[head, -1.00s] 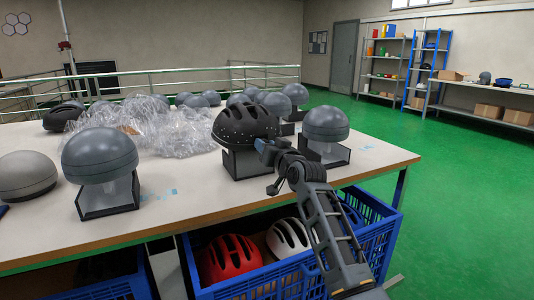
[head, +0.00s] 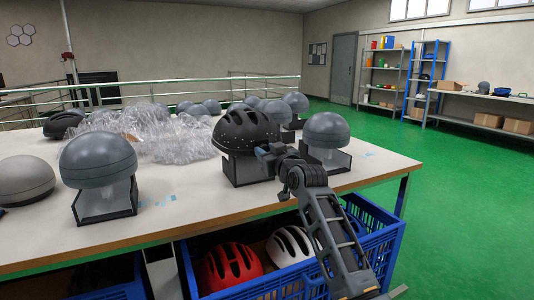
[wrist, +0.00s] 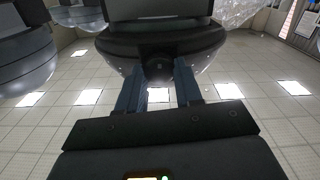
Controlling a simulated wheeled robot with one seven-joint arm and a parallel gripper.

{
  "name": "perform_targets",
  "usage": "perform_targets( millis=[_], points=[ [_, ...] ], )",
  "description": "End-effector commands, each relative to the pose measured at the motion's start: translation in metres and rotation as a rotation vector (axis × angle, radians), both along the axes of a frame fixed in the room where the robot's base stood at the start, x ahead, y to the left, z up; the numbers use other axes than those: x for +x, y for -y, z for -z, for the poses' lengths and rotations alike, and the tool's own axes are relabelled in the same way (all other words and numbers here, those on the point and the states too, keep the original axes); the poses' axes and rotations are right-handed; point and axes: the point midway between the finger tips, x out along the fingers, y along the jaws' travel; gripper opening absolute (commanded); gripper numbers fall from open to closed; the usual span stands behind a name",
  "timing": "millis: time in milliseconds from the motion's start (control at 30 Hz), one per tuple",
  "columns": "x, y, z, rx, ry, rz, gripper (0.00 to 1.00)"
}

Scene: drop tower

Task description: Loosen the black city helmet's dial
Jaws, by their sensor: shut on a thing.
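The black city helmet (head: 246,131) sits on a dark box-shaped stand (head: 248,169) near the right end of the long table. In the wrist view the helmet's underside (wrist: 205,42) fills the top, with its dark round dial (wrist: 158,65) at the rim. My gripper (head: 268,152) reaches the helmet's lower right edge from the front right. In the wrist view its two blue-grey fingers (wrist: 159,80) stand on either side of the dial and are shut on it. The contact itself is partly hidden by the dark shadow.
A grey dome on a stand (head: 326,139) stands close to the right of my gripper. Another grey dome (head: 98,160) is at the left, with crumpled clear plastic (head: 150,130) behind. Blue crates (head: 374,250) with red and white helmets sit below the table edge.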

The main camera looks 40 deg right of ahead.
Motion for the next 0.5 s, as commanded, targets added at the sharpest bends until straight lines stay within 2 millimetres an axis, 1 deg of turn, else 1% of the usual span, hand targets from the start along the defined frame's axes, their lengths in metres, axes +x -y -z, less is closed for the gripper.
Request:
perform_targets(
  millis=[167, 200, 467, 500],
  points=[
    [-0.0003, 0.0008, -0.001, 0.0, 0.002, 0.002, 0.04],
    [-0.0002, 0.0007, -0.001, 0.0, 0.002, 0.002, 0.36],
    [-0.0001, 0.0004, -0.0005, 0.001, 0.001, 0.001, 0.61],
    [-0.0001, 0.0004, -0.0004, 0.001, 0.001, 0.001, 0.61]
  ],
)
